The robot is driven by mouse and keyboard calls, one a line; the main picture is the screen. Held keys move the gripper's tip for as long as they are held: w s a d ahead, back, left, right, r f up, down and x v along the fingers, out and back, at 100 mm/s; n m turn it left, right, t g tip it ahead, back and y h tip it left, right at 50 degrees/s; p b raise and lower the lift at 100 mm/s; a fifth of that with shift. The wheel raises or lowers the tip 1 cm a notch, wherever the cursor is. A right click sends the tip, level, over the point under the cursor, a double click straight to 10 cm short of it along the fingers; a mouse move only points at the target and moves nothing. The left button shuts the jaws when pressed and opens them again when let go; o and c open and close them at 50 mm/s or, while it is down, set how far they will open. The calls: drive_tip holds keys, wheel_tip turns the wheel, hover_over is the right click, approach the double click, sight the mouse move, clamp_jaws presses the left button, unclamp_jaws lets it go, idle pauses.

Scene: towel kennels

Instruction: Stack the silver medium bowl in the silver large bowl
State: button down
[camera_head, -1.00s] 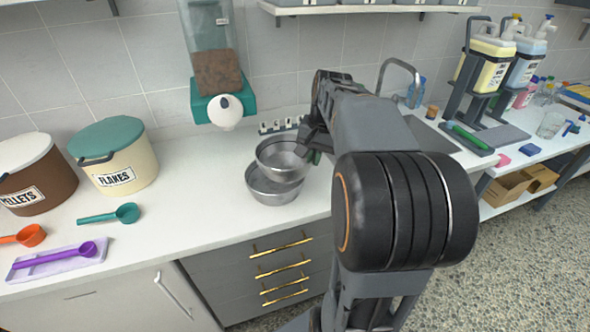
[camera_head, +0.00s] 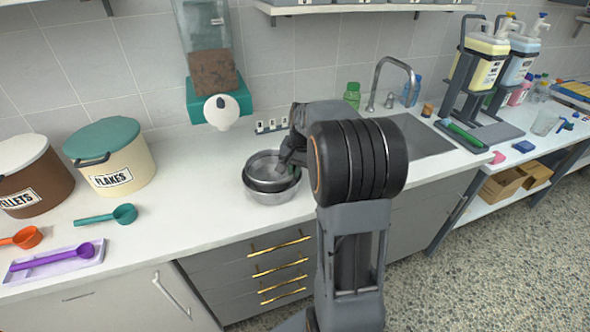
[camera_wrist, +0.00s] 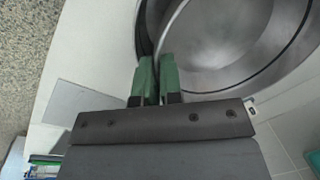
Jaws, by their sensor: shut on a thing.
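The silver medium bowl (camera_head: 268,167) sits inside the silver large bowl (camera_head: 274,197) on the counter, its rim a little above the large bowl's rim. My gripper (camera_head: 285,162) is at the right side of the medium bowl in the head view, largely hidden by my arm. In the wrist view my gripper (camera_wrist: 157,78) has its green fingers shut on the wall of the medium bowl (camera_wrist: 215,45). A dark gap runs around the medium bowl there, with the outer bowl's rim beyond it. Whether the medium bowl rests on the large bowl's bottom cannot be told.
A wall dispenser (camera_head: 210,70) hangs behind the bowls. A flakes bin (camera_head: 112,160) and a teal scoop (camera_head: 122,214) are to the left. A sink (camera_head: 412,137) lies to the right. The counter (camera_head: 190,190) left of the bowls is clear.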

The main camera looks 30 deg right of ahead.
drive_tip(key=shift+f, duration=0.15)
drive_tip(key=shift+f+b, duration=0.35)
drive_tip(key=shift+f, duration=0.15)
drive_tip(key=c, duration=1.3)
unclamp_jaws()
wheel_tip(320, 180, up, 12)
drive_tip(key=s+d+p, duration=0.1)
drive_tip(key=s+a+f+n, duration=0.2)
drive_tip(key=s+a+n, duration=0.1)
drive_tip(key=s+a, duration=0.2)
drive_tip(key=s+a+f+n+t, duration=0.1)
drive_tip(key=s+a+f+n, duration=0.1)
drive_tip(key=s+a, duration=0.3)
drive_tip(key=s+a+f+n+t, duration=0.1)
drive_tip(key=s+a+f+n, duration=0.2)
drive_tip(key=a, duration=0.4)
drive_tip(key=shift+s+f+n+h, duration=0.1)
drive_tip(key=shift+s+n+h, duration=0.3)
drive_tip(key=shift+s+n, duration=0.65)
